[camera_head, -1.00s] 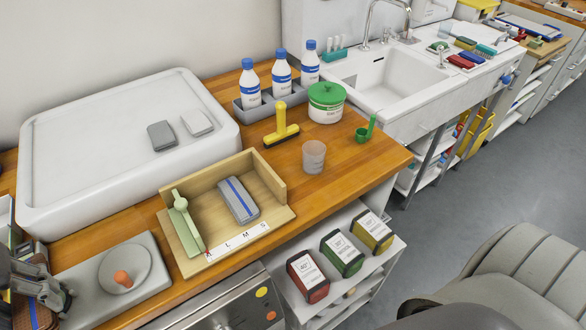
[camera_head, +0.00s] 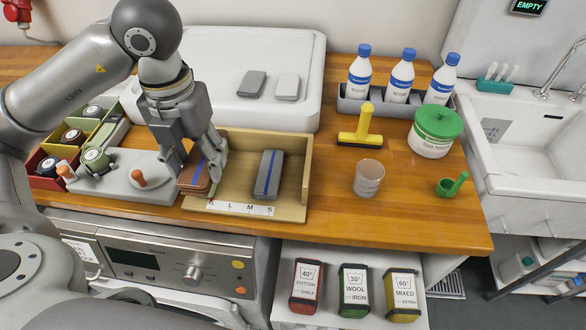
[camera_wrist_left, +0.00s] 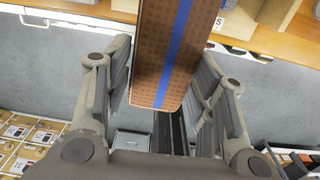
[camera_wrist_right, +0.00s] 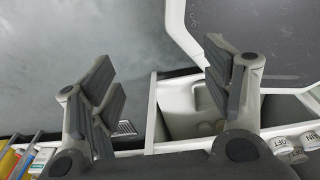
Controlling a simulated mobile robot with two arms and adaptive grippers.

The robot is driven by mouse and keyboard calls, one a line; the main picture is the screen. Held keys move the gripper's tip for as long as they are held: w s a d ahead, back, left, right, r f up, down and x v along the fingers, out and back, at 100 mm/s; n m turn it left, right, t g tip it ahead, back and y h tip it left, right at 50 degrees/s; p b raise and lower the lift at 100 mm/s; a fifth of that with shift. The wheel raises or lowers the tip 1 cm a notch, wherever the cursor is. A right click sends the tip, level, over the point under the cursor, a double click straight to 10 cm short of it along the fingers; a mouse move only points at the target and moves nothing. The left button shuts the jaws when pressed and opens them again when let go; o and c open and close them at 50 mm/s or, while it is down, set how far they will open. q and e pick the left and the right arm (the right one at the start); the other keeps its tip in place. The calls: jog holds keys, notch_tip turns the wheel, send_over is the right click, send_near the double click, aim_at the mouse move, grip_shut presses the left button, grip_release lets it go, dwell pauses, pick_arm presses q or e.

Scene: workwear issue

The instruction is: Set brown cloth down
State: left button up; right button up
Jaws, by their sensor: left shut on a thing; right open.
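The brown cloth (camera_head: 194,182), a folded block with a blue stripe, is held in my left gripper (camera_head: 195,170). In the head view it is at the left end of the wooden tray (camera_head: 300,205) with letters on its front strip. Whether it touches the tray is not clear. The left wrist view shows the cloth (camera_wrist_left: 168,60) between the fingers of the left gripper (camera_wrist_left: 165,85). A grey cloth (camera_head: 268,175) with a blue stripe lies in the tray, to the right. My right gripper (camera_wrist_right: 160,65) is open and empty, seen only in its wrist view.
A grey plate with an orange knob (camera_head: 138,178) stands left of the tray. A yellow-handled tool (camera_head: 362,125), a clear cup (camera_head: 368,178) and a green-lidded tub (camera_head: 434,130) stand to the right. Two grey pads (camera_head: 287,87) lie on the white slab behind.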

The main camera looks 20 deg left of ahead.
pick_arm(q)
jog(key=w+d+f+p, duration=0.3)
jog(key=w, duration=0.4)
jog(key=p, duration=0.1)
send_over(266, 176)
jog(key=s, duration=0.1)
jog(key=f, duration=0.5)
jog(key=shift+a+f, duration=0.1)
jog(key=shift+a, duration=0.1)
jog(key=shift+w+d+f, duration=0.15)
jog(key=shift+w+f, duration=0.15)
jog(key=shift+f, duration=0.25)
jog(key=f+p, duration=0.2)
jog(key=f, duration=0.1)
jog(key=shift+w+d, duration=0.1)
jog(key=shift+w, duration=0.1)
jog(key=shift+f, duration=0.3)
pick_arm(e)
notch_tip(266, 176, up, 6)
jog(key=a, duration=0.1)
jog(key=shift+a+r, duration=0.2)
jog(key=shift+f, duration=0.1)
